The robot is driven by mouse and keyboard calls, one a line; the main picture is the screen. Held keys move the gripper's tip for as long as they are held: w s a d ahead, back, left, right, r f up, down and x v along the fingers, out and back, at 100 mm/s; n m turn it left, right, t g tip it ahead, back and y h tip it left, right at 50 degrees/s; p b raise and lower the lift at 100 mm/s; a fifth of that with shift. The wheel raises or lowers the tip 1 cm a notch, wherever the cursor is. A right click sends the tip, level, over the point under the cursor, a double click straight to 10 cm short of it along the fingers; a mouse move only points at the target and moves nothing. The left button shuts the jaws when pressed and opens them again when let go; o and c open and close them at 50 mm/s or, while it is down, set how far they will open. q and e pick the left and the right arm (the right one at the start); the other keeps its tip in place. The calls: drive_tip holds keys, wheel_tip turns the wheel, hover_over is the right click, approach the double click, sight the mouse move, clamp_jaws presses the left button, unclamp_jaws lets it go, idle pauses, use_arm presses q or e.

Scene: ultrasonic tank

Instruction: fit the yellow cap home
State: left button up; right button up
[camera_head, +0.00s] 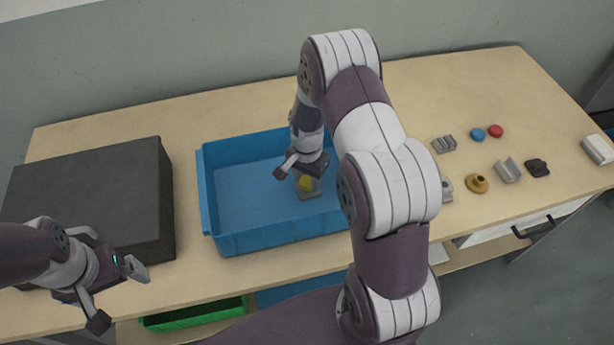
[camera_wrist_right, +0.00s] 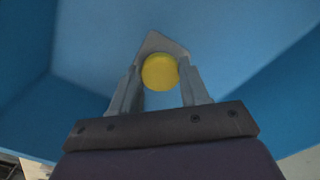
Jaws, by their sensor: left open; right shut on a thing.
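The yellow cap (camera_head: 305,184) is between the fingers of my right gripper (camera_head: 303,172), down inside the blue tank (camera_head: 228,243). In the right wrist view the round yellow cap (camera_wrist_right: 160,72) sits between the two grey fingertips. A small grey piece (camera_head: 311,195) shows just below the cap in the head view. It also shows behind the cap in the wrist view (camera_wrist_right: 158,42), partly hidden. I cannot tell whether cap and grey piece touch. My left gripper (camera_head: 116,294) is open and empty, in front of the dark box, away from the tank.
A dark box (camera_head: 100,200) stands left of the tank. At right lie a ribbed grey block (camera_head: 444,144), blue disc (camera_head: 478,134), red disc (camera_head: 496,130), brass part (camera_head: 477,184), grey block (camera_head: 508,170) and black knob (camera_head: 537,167). My right arm hides the tank's right side.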

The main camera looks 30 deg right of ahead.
drive_tip(key=o, duration=1.1)
wheel_tip(320, 180, up, 13)
drive_tip(key=shift+f+b, duration=0.15)
drive_tip(key=shift+b, duration=0.25)
